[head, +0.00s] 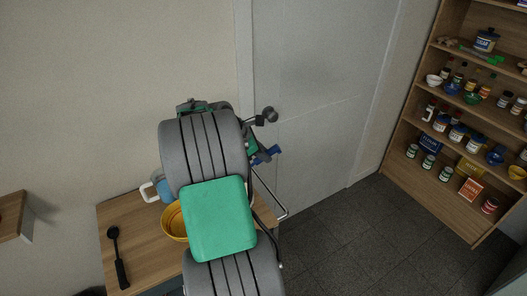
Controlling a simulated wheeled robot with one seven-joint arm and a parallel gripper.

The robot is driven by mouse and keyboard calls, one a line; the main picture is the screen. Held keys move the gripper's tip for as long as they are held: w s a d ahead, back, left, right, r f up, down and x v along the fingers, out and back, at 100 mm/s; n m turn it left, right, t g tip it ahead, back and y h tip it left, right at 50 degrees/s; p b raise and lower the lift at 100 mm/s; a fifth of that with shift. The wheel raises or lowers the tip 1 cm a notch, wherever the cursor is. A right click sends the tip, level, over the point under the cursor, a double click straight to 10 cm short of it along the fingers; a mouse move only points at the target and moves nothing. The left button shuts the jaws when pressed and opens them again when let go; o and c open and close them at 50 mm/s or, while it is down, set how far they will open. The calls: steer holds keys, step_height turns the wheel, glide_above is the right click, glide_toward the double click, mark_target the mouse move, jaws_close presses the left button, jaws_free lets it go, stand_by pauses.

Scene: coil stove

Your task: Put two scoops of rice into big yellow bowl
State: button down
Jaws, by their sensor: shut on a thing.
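The yellow bowl (172,222) stands on the wooden table in the head view, at the left of my arm. My arm covers its right part, and I cannot see what is in it. I cannot make out the jaws of my gripper, as my arm's large grey links and green cover block the view. A small blue piece (266,155) shows at the right of the arm; I cannot tell what it is. No rice is visible.
A blue and white mug (149,192) stands behind the bowl. A black ladle (118,257) lies on the left of the wooden table (142,250). A grey door (330,90) is behind. A stocked shelf (407,172) stands at the right. Tiled floor lies open between.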

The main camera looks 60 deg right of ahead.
mark_target(256, 161)
steer(key=shift+w+a+f, duration=0.2)
steer(key=shift+f, duration=0.55)
steer(key=shift+w+a+f, duration=0.25)
steer(key=shift+f, duration=0.5)
steer(key=shift+w+a+f, duration=0.2)
steer(key=shift+f, duration=0.55)
step_height(256, 161, down, 7)
steer(key=b, duration=1.1)
step_height(256, 161, up, 8)
steer(key=p, duration=0.9)
steer(key=shift+f, duration=0.25)
steer(key=shift+s+d+r+m+t+y+p, duration=0.15)
steer(key=shift+s+d+t+y, duration=0.4)
steer(key=shift+t+y, duration=0.4)
steer(key=shift+s+d+r+m+t+y+p, duration=0.15)
steer(key=shift+s+d+t+y, duration=0.35)
steer(key=shift+t+y, duration=0.45)
